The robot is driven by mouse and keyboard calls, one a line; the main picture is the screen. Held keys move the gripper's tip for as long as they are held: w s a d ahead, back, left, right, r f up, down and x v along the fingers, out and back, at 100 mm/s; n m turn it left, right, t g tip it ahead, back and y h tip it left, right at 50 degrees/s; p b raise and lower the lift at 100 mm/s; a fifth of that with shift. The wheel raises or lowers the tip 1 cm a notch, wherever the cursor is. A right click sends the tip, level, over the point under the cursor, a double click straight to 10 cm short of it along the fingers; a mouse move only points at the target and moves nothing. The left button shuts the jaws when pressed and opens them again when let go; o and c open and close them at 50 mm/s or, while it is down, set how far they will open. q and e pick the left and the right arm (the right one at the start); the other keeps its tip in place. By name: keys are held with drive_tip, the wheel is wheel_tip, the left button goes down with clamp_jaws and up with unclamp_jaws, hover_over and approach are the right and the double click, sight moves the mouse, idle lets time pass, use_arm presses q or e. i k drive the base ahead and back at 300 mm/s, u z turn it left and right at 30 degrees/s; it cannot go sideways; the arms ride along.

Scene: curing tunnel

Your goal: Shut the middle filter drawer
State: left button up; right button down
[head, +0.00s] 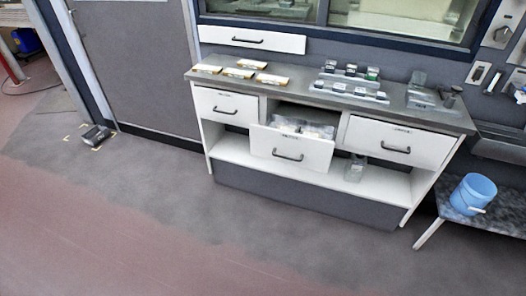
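The middle filter drawer (290,148) is pulled out from the white and grey bench (212,154). Its white front has a dark bar handle (288,156), and clear-wrapped pale items (303,127) lie inside it. The left drawer (226,106) and the right drawer (397,143) of the same row look shut, flush with the bench. Neither of my grippers shows in the head view.
Several flat boxes (240,72) and small dark-topped items (351,70) stand on the benchtop. A clear container (355,169) is on the lower shelf. A blue bucket (473,194) stands on a low table at right. The floor in front is clear.

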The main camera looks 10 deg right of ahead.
sight(267, 142)
drive_tip(key=u, duration=0.2)
drive_tip(key=i, duration=1.25)
drive_tip(key=z, duration=0.8)
